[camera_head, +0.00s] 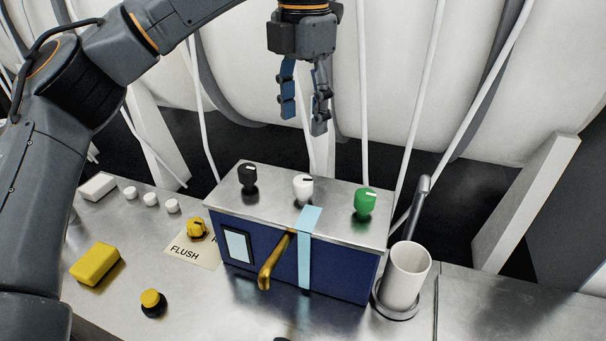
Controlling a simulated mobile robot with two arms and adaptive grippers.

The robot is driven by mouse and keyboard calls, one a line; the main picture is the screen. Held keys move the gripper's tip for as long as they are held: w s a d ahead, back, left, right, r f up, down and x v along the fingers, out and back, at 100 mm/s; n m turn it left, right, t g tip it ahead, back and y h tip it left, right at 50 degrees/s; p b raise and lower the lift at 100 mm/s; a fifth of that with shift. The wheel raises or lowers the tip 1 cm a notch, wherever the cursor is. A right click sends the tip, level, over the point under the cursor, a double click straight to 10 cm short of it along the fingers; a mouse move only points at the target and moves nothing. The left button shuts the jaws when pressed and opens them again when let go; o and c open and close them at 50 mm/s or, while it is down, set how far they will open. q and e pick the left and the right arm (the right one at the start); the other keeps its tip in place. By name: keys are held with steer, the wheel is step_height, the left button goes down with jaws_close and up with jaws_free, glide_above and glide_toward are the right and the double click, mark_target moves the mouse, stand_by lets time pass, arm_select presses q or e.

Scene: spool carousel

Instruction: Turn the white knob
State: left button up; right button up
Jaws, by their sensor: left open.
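The white knob (302,186) stands on the metal top of a blue box (340,268), between a black knob (248,177) on its left and a green knob (364,203) on its right. A dark mark shows on top of the white knob. My left gripper (303,124) hangs above and behind the box with its fingers pointing down. It is open and empty, apart from the white knob. My right gripper does not show.
A brass handle (270,267) and a light blue strip (310,245) are on the box front. A white cup (405,273) stands to its right. A yellow knob (197,229) by a FLUSH label, a yellow block (95,263) and a yellow-topped button (152,301) are left.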

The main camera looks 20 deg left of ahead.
mark_target(303, 179)
arm_select(q)
step_height(303, 179, down, 12)
steer(key=shift+f, duration=0.1)
stand_by(0.4)
steer(key=c, duration=1.2)
steer(key=shift+o, duration=0.2)
steer(key=shift+m+b, duration=0.35)
steer(key=shift+m, duration=1.25)
steer(key=o, duration=1.2)
steer(key=shift+c, duration=0.2)
